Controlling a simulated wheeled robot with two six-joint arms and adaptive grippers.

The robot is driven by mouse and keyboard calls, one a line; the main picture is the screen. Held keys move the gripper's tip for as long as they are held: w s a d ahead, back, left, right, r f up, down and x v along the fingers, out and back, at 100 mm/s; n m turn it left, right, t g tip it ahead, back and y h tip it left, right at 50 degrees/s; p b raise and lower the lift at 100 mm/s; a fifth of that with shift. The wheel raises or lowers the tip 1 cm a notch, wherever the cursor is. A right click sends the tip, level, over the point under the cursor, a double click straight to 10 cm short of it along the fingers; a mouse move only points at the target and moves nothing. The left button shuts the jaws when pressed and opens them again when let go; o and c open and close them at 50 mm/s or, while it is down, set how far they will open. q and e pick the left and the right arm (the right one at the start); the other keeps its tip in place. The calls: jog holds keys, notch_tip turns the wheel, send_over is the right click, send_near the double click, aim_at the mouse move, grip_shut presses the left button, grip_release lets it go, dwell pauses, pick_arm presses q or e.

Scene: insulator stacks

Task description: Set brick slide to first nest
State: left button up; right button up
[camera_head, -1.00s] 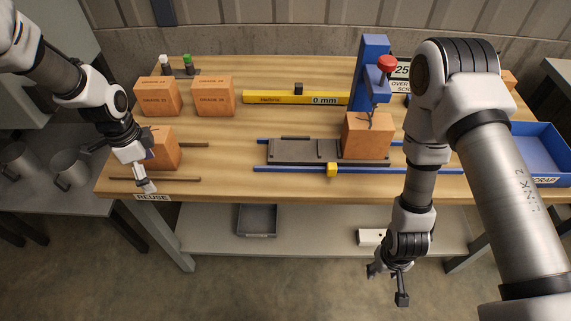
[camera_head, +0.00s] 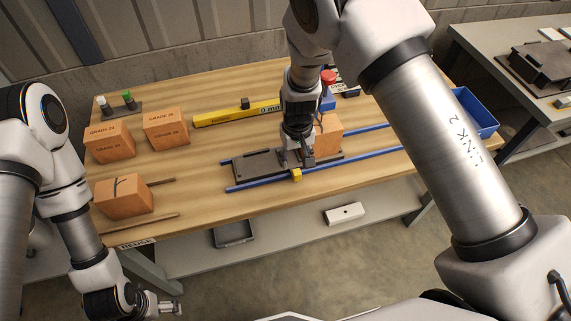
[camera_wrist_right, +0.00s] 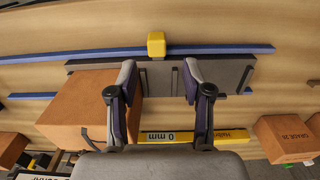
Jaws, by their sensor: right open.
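The dark grey brick slide (camera_head: 252,167) lies along blue rails (camera_head: 360,157) on the bench. An orange brick (camera_head: 329,132) stands on its right part. A yellow block (camera_head: 297,175) sits at the front rail. My right gripper (camera_head: 300,160) is over the slide, just left of the brick. In the right wrist view my right gripper (camera_wrist_right: 158,80) is open, its fingers apart over the slide (camera_wrist_right: 220,72). One finger is beside the brick (camera_wrist_right: 75,105); contact is unclear. My left gripper (camera_head: 168,306) is low at the left, away from the bench; its opening is unclear.
A cracked brick (camera_head: 124,196) sits by brown rails at the REUSE label (camera_head: 137,243). Two graded bricks (camera_head: 110,142) (camera_head: 166,128) stand behind it. A yellow gauge bar (camera_head: 225,115) lies behind the slide. A blue tray (camera_head: 478,112) is at the right. My right arm hides much of the press.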

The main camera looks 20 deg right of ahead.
aim_at(297, 172)
jog(key=f, duration=0.4)
jog(key=f+p, duration=0.1)
jog(key=shift+s+d+f, duration=0.2)
jog(key=shift+d+f, duration=0.05)
jog(key=shift+f, duration=0.15)
jog(key=shift+w+a+f, duration=0.1)
jog(key=shift+f, duration=0.2)
jog(key=shift+r, duration=0.1)
jog(key=c, duration=0.4)
grip_shut()
